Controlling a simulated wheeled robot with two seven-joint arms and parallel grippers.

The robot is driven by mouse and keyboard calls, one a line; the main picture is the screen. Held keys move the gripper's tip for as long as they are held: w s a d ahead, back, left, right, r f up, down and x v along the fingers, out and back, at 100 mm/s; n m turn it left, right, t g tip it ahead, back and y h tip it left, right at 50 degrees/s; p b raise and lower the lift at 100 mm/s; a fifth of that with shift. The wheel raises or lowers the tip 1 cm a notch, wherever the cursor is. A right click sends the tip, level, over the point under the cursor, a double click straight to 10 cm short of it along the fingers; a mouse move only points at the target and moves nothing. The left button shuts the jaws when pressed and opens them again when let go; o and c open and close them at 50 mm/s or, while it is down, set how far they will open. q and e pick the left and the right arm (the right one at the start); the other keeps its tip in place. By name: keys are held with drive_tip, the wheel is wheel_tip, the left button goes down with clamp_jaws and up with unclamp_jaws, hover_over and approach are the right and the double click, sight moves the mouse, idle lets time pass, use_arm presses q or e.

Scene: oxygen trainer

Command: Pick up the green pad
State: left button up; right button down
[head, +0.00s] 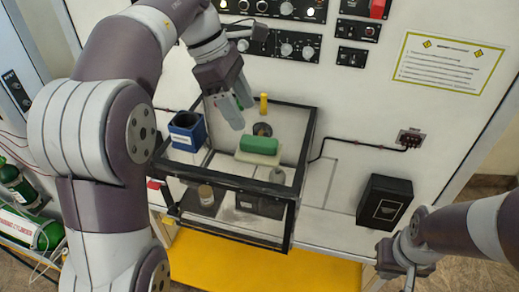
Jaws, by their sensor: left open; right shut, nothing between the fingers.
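The green pad (259,144) lies on a pale block (258,158) on top of the black-framed stand, in the middle of the head view. My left gripper (233,112) is above the stand, just left of and behind the pad. Its fingers point down, open, with nothing held. It appears apart from the pad. My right gripper (402,271) is at the lower right, well away from the pad, shut and empty; its fingertips are partly hard to make out.
A blue box (187,134) stands left of the pad on the stand, and a yellow peg (264,103) stands behind it. A panel with knobs (275,42) rises behind. A black box (385,200) is at right.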

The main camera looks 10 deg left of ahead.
sight(258, 139)
use_arm(q)
drive_tip(key=f, duration=0.1)
drive_tip(key=w+d+f, duration=0.1)
drive_tip(key=shift+w+f, duration=0.1)
drive_tip(key=shift+f, duration=0.25)
drive_tip(key=p+x, duration=0.2)
drive_tip(key=x, duration=0.1)
drive_tip(key=p+x, duration=0.1)
drive_tip(key=x, duration=0.1)
drive_tip(key=shift+s, duration=0.4)
drive_tip(key=shift+w+d+f, duration=0.1)
drive_tip(key=shift+w+f, duration=0.05)
drive_tip(key=shift+f, duration=0.05)
drive_tip(key=shift+w, duration=0.15)
drive_tip(key=shift+c, duration=0.6)
drive_tip(key=c, duration=1)
use_arm(e)
drive_tip(key=r, duration=0.3)
drive_tip(key=shift+w, duration=0.25)
